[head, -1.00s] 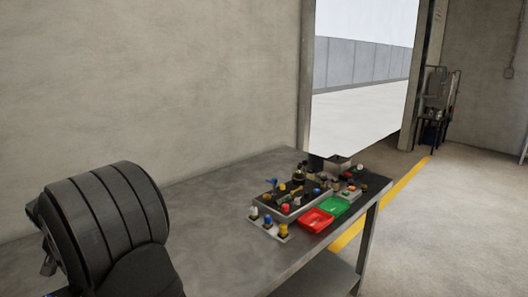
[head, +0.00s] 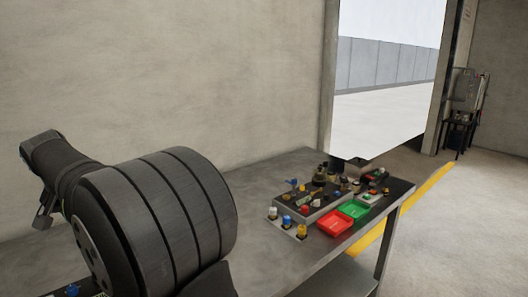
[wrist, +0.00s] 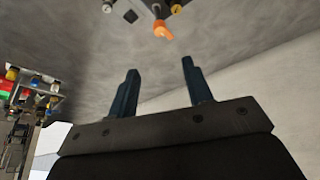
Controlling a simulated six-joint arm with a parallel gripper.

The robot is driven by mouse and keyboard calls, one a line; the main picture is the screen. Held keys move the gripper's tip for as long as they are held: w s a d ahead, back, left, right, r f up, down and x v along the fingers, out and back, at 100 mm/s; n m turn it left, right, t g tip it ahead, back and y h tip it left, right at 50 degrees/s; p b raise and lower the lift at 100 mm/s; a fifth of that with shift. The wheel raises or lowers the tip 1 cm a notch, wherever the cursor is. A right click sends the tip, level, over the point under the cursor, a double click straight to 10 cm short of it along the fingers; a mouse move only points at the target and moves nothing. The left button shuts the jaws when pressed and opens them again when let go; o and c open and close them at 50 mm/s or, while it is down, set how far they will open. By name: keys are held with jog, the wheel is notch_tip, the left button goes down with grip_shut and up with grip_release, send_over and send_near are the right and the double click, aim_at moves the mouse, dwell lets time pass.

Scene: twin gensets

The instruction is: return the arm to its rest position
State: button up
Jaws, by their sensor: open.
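My arm shows large and dark at the left of the head view. My gripper (wrist: 157,82) is in the wrist view, its two bluish fingers apart and nothing between them. Beyond the fingertips is the grey tabletop (wrist: 125,45), with an orange-tipped part (wrist: 162,28) at the top edge. The gripper's fingertips cannot be made out in the head view.
The grey metal table (head: 262,215) runs along a concrete wall. A doorway (head: 385,80) opens behind. The table's middle stretch looks bare.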

jog(key=x, duration=1.6)
jog(key=shift+r, duration=0.1)
jog(key=shift+r+n, duration=0.15)
jog(key=shift+n, duration=0.35)
jog(key=shift+w+d+n+g+y, duration=0.1)
jog(key=shift+n+g+y, duration=0.45)
jog(key=shift+n, duration=1.25)
jog(key=shift+w+d+n+g+y, duration=0.1)
jog(key=shift+n+g+y, duration=0.45)
jog(key=shift+n, duration=1.25)
jog(key=n, duration=0.2)
jog(key=n+g, duration=0.1)
jog(key=n, duration=0.1)
jog(key=shift+w+n+g+y, duration=0.15)
jog(key=shift+n+g+y, duration=0.15)
jog(key=shift+n+y, duration=0.1)
jog(key=shift+w+n+g, duration=0.1)
jog(key=shift+n+g, duration=0.6)
jog(key=shift+n, duration=1.3)
